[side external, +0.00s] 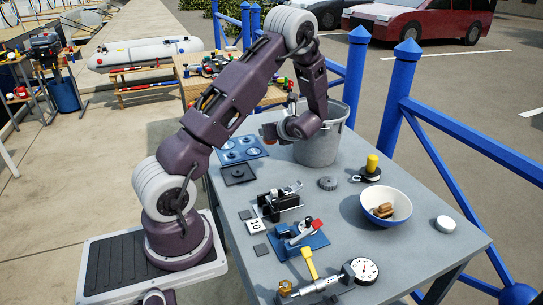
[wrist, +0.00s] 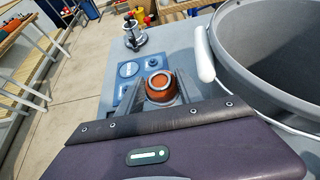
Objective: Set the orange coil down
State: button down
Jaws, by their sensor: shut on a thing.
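The orange coil (wrist: 158,90) is a short round ring with a pale top rim, seen in the wrist view between the fingers. My gripper (wrist: 162,86) is shut on it. In the side external view my gripper (side external: 274,132) is beside the grey bucket (side external: 316,148), on its left, above the table. A small part of the orange coil (side external: 268,131) shows there. A blue board (side external: 238,147) with round dark pieces lies below and to the left of the gripper. The coil's underside is hidden, so its exact height is unclear.
The bucket (wrist: 252,50) with a white handle grip (wrist: 203,55) stands close on the right. A metal post fitting (wrist: 134,34) is beyond the blue board. A white bowl (side external: 386,206), a dial gauge (side external: 362,270) and several tools occupy the table's front. Blue railings (side external: 400,100) run behind.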

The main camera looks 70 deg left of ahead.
notch_tip(320, 180, down, 9)
jog(key=shift+r, duration=0.1)
dwell(0.3)
jog(key=c, duration=0.8)
grip_release()
jog(key=shift+f, duration=0.2)
